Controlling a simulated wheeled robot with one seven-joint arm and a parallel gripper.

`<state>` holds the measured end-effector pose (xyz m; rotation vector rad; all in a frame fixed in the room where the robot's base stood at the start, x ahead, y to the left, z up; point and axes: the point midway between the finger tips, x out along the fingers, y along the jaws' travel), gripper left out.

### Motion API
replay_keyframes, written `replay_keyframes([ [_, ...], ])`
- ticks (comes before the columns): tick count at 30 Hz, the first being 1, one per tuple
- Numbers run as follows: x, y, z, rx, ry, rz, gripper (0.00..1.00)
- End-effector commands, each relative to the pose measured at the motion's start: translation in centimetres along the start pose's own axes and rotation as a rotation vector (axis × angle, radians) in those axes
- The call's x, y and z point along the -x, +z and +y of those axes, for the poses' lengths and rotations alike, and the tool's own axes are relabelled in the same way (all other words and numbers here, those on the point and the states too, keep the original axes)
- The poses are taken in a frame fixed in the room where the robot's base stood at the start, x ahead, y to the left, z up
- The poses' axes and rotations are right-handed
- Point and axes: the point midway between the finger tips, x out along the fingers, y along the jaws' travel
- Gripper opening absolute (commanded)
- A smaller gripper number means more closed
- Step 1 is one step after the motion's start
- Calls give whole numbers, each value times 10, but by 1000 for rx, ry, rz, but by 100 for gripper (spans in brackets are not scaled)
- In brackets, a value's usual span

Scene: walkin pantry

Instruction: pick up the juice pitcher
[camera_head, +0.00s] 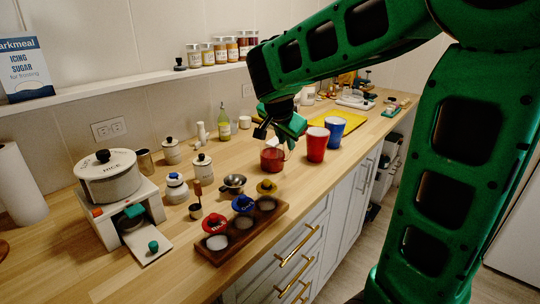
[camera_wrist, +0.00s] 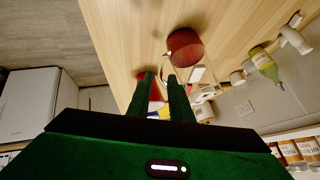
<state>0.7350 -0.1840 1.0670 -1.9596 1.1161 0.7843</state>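The juice pitcher (camera_head: 272,160) looks like a short clear vessel with dark red juice, standing on the wooden counter left of a red cup (camera_head: 316,145). My gripper (camera_head: 265,127) hangs above the pitcher. In the wrist view my gripper (camera_wrist: 161,76) shows two fingers apart, with nothing held between them. The pitcher's rim is partly hidden by my gripper in the head view.
A blue cup (camera_head: 335,130) stands behind the red cup.

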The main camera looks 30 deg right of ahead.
Motion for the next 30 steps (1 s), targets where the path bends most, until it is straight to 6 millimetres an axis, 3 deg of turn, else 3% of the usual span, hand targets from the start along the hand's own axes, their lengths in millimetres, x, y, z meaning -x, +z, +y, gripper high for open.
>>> replay_keyframes([
  [6,-33,0,2,1,6,-1,19],
  [16,-52,-1,1,3,4,-2,19],
  [24,-89,-4,-1,3,6,-3,19],
  [30,-94,-4,-2,3,2,-2,19],
])
